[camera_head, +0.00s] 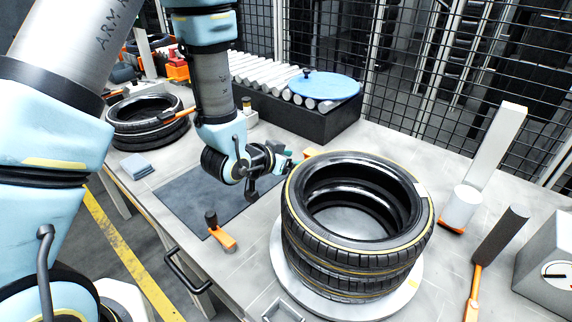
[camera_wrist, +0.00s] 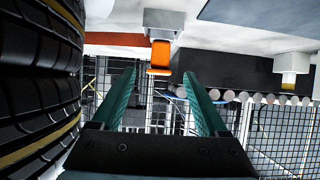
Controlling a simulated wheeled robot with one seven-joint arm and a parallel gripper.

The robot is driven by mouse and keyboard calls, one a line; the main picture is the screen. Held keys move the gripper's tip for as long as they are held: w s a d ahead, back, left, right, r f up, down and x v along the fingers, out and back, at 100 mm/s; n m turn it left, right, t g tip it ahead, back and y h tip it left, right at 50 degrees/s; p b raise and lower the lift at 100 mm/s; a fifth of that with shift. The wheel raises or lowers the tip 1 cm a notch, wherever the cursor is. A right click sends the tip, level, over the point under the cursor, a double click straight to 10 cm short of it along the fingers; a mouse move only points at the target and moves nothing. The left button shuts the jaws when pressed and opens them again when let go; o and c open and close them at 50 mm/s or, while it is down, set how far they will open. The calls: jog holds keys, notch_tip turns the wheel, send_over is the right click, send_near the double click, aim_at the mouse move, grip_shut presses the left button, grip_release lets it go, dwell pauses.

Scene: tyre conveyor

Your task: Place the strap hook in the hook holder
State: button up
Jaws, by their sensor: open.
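My gripper (camera_head: 288,160) is open and hangs low behind the stacked tyres, pointing right. In that upside-down view, an orange block (camera_wrist: 160,57) on a pale grey mount (camera_wrist: 163,22) lies ahead, in line with the gap. A small orange piece (camera_head: 309,153) shows beside the fingertips in the head view, mostly hidden by the tyres. I cannot tell for certain which piece is the strap hook or the hook holder.
Stacked tyres (camera_head: 300,245) stand close to my gripper on a round plate (camera_head: 412,283). An orange tool with a dark handle (camera_head: 222,238) lies at the dark mat's (camera_head: 180,193) front edge. Rollers with a blue disc (camera_head: 325,85) are behind. More orange-based tools (camera_head: 478,270) stand right.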

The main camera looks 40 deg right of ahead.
jog(key=w+a+r+n+t+y, duration=0.1)
jog(key=w+a+n+y, duration=0.1)
jog(key=w+a, duration=0.35)
jog(key=w+a+r+n+t+y, duration=0.1)
jog(key=w+a+n+y, duration=0.1)
jog(key=a, duration=0.6)
jog(key=w+a+r+n+t+y, duration=0.1)
jog(key=w+a+y, duration=0.1)
jog(key=w+a, duration=0.35)
jog(key=s+a+r+n+g+y, duration=0.1)
jog(key=s+a+n+y, duration=0.1)
jog(key=a, duration=0.6)
jog(key=s+a+r+n+g+y, duration=0.1)
jog(key=s+a+r+n+g, duration=0.1)
jog(key=a, duration=0.6)
jog(key=s+a+r+n+g+y, duration=0.1)
jog(key=s+a+n+y, duration=0.1)
jog(key=a, duration=0.5)
jog(key=s+n+b, duration=0.1)
jog(key=n, duration=0.1)
jog(key=shift+s+a+r+n+g+y, duration=0.2)
jog(key=shift+a+r+n+g+y, duration=0.1)
jog(key=shift+a+r+n, duration=0.1)
